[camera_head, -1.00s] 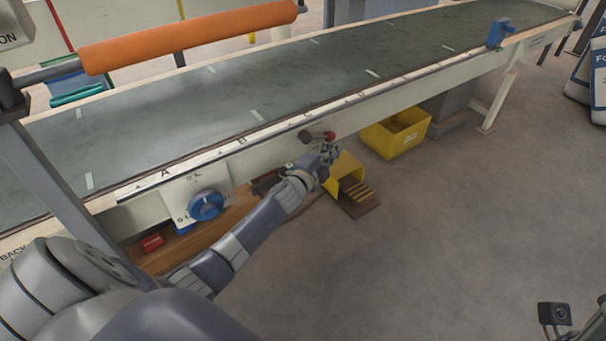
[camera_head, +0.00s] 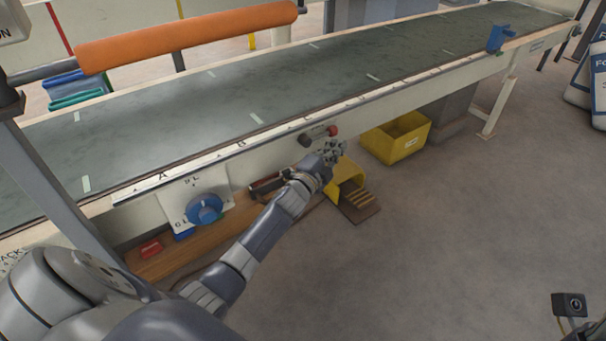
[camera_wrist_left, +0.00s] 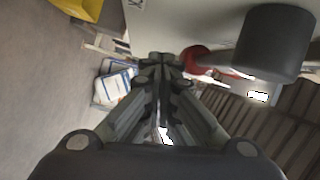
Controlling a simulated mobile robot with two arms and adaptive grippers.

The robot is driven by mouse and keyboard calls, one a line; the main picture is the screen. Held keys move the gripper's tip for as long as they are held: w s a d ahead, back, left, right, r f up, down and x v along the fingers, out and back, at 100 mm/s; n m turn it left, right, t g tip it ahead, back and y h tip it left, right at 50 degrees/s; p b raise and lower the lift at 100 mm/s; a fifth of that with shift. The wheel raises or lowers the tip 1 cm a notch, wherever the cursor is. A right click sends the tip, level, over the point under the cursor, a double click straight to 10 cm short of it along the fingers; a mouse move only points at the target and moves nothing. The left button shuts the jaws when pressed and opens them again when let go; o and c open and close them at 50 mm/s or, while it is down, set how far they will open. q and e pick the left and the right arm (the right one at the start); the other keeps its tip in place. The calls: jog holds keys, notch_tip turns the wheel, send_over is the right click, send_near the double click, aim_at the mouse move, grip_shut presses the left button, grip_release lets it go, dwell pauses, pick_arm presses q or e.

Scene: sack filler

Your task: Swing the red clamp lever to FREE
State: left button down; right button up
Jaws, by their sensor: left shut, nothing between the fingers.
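The red clamp lever shows as a red ball knob (camera_head: 332,130) on a short arm from a dark hub (camera_head: 305,140), on the conveyor's side rail. The knob stands to the right of the hub and slightly above it. My left gripper (camera_head: 335,149) is shut and empty, just below the knob. In the left wrist view the shut fingertips (camera_wrist_left: 160,60) are left of the red knob (camera_wrist_left: 195,58), with a small gap in the picture. The dark hub (camera_wrist_left: 275,42) is further right. I cannot tell whether finger and knob touch. No FREE marking is readable. My right gripper is not in view.
A yellow bin (camera_head: 396,140) stands on the floor at the right, and a yellow pedal guard (camera_head: 347,178) is under the gripper.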

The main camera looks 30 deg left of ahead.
pick_arm(q)
jog(key=s, duration=1.2)
jog(key=shift+f, duration=0.25)
